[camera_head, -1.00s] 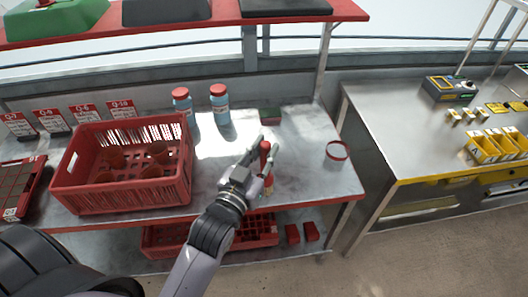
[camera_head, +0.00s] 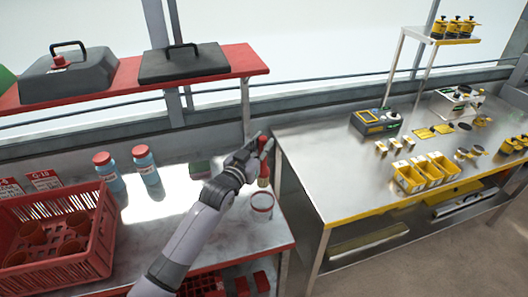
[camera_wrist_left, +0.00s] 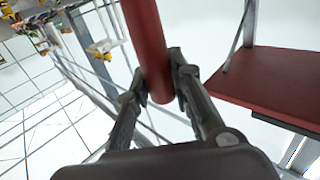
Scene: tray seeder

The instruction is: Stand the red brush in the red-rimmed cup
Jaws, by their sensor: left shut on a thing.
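The red brush (camera_head: 264,170) is held upright by my left gripper (camera_head: 260,146), with its pale ferrule and red lower end pointing down. In the left wrist view, the fingers (camera_wrist_left: 158,84) are closed on the red handle (camera_wrist_left: 148,35). The red-rimmed cup (camera_head: 262,208) stands on the workbench near its right end. The brush's lower end shows just above the cup's far rim; I cannot tell whether it is over the opening or behind it. My right gripper is in neither view.
A red crate (camera_head: 95,262) with brown pots stands at left. Two blue bottles with red caps (camera_head: 146,172) and a small green block (camera_head: 200,169) stand behind. A red shelf (camera_head: 110,87) runs above. A gap separates the steel table (camera_head: 330,175) at right.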

